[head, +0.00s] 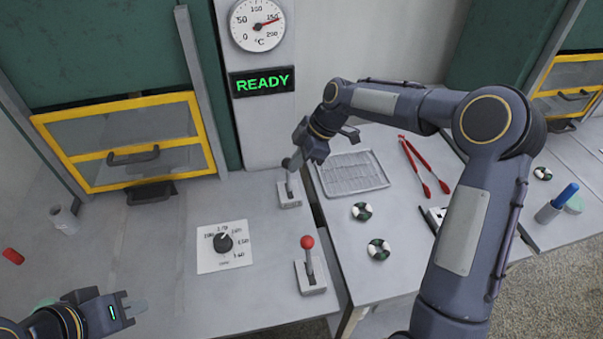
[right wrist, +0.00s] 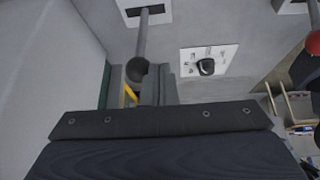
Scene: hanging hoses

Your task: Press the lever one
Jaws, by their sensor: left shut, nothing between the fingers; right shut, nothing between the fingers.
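A lever with a dark knob (head: 287,164) stands on a pale base (head: 289,195) at the back of the left table. A second lever with a red knob (head: 307,242) stands nearer on its own base (head: 311,277). No label shows which is lever one. My right gripper (head: 297,158) is shut and empty, right at the dark-knobbed lever and partly covering it. In the right wrist view the dark knob (right wrist: 137,70) is just beside the fingertips (right wrist: 158,85); contact cannot be told. My left gripper (head: 132,307) is shut and empty at the lower left, far from both levers.
A dial plate (head: 208,263) lies left of the levers. A lit READY sign (head: 262,81) and a temperature gauge (head: 257,22) are on the wall. A yellow-framed oven door (head: 137,140) is at left.

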